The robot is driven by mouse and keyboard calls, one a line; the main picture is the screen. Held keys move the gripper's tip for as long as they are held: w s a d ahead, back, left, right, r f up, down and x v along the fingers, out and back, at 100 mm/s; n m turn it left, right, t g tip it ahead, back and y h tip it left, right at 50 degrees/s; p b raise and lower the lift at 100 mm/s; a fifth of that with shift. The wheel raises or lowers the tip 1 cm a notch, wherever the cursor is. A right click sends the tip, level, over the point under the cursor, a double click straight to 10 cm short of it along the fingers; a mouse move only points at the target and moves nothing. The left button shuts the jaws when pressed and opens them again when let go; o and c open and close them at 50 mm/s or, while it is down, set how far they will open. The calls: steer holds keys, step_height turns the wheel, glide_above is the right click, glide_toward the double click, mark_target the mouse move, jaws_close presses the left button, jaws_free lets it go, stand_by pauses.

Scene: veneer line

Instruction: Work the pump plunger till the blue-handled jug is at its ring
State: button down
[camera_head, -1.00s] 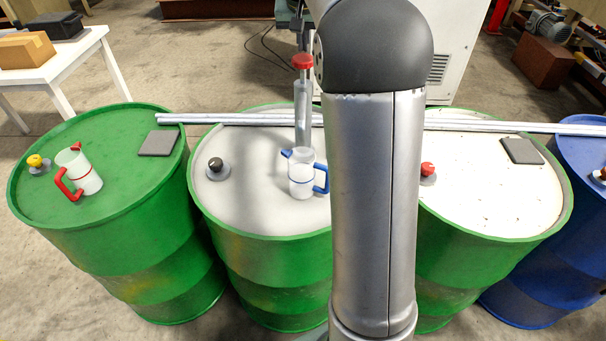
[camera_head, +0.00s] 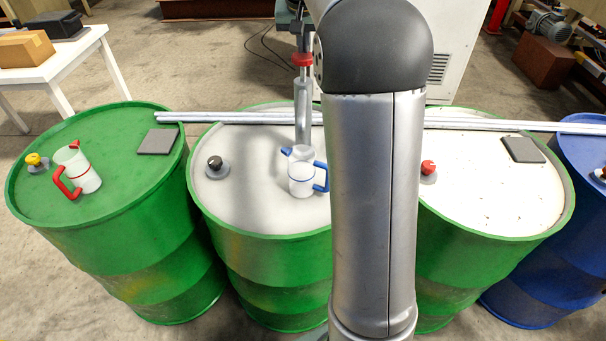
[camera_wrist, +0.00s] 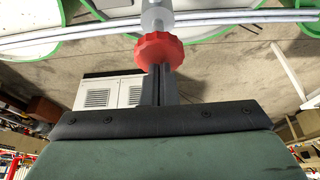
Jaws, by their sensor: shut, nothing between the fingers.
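The pump (camera_head: 302,105) stands on the pale-topped drum behind the blue-handled jug (camera_head: 301,178), with its red plunger knob (camera_head: 302,59) raised above the grey barrel. The jug is whitish and see-through, upright under the pump's spout, with a blue ring line around it. I cannot make out its liquid level. My gripper (camera_head: 303,46) is shut and empty, pointing down just over the knob. In the wrist view, the dark fingers (camera_wrist: 159,72) end at the red knob (camera_wrist: 158,50); they look at or very near its top, and contact is unclear.
A red-handled jug (camera_head: 78,170) and a yellow knob (camera_head: 37,161) are on the green drum at left. A black knob (camera_head: 215,165) is left of the blue-handled jug. A red knob (camera_head: 428,169) is on the right drum. Metal rails (camera_head: 240,118) cross behind.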

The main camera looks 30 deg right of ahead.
mark_target(303, 56)
steer(key=shift+f+b, duration=1.4)
steer(key=shift+f, duration=0.8)
steer(key=shift+r+p, duration=2.55)
steer(key=shift+r, duration=0.35)
steer(key=shift+f, duration=0.2)
steer(key=shift+f+b, duration=1.95)
steer(key=shift+f, duration=0.6)
steer(key=shift+r+p, duration=2.35)
steer(key=shift+r, duration=0.4)
steer(key=shift+f, duration=0.1)
